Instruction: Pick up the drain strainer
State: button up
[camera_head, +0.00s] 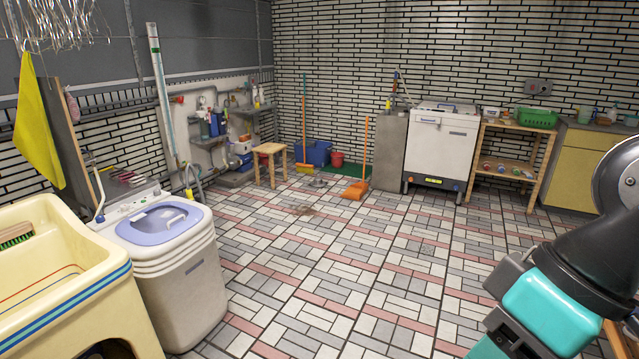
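A small grey round piece (318,183) lies on the tiled floor between the wooden stool and the orange broom. It may be the drain strainer, but it is too small and far off to be sure. My arm, with black and teal links, fills the lower right of the view. My gripper is not in view, so I cannot see whether it is open or shut.
A wooden stool (270,165), blue bin (313,153), red bucket (337,159) and orange broom (355,190) stand at the back. A washing machine (180,270) and cream tub (60,290) line the left. The middle floor (350,270) is clear.

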aim_at(318, 182)
jog(key=u, duration=0.2)
jog(key=i, duration=1.4)
jog(key=u, duration=0.45)
jog(key=i, duration=5.45)
jog(key=z, duration=0.7)
jog(key=i, duration=2.05)
jog(key=z, duration=0.25)
